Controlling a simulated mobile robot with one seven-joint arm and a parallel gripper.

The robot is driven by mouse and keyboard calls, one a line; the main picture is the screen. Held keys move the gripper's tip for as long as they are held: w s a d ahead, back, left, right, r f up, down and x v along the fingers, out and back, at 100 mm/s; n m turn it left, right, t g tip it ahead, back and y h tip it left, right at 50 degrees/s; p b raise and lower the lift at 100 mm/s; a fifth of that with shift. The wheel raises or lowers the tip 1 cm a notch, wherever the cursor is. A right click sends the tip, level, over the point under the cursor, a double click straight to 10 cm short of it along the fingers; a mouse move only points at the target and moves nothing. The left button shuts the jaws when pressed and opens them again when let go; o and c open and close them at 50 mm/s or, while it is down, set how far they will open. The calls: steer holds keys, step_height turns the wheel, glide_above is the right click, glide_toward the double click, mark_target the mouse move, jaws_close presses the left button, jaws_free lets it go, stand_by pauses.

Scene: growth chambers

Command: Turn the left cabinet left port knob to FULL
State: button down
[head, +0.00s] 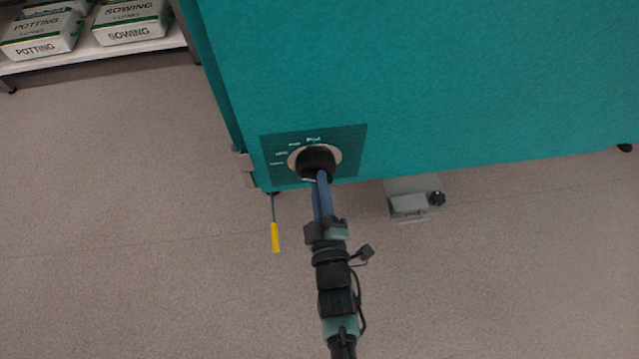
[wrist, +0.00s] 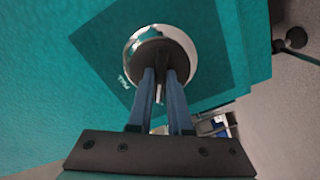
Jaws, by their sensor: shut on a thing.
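The port knob (head: 315,160) is a dark round knob in a pale ring, set in a darker teal label panel (head: 349,139) low on the teal cabinet (head: 430,80). Small white words stand around its upper left side; one at the top seems to read FULL. In the wrist view the knob (wrist: 160,52) sits in a shiny ring, with the word FULL to its lower left. My gripper (head: 318,180) has its blue fingers on the knob, shut on it; the fingers also show in the wrist view (wrist: 161,88). The fingers hide part of the knob face, so its exact setting is unclear.
A yellow-handled screwdriver-like tool (head: 275,236) is below the cabinet's left corner. A grey device (head: 408,204) with a black knob is under the cabinet's front edge. A shelf (head: 110,52) with potting and sowing boxes stands at upper left.

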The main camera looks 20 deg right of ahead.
steer(key=m+p, duration=0.1)
steer(key=m, duration=1)
steer(key=shift+p, duration=0.3)
steer(key=shift+m, duration=0.3)
steer(key=c, duration=0.8)
jaws_free()
steer(key=shift+c, duration=0.2)
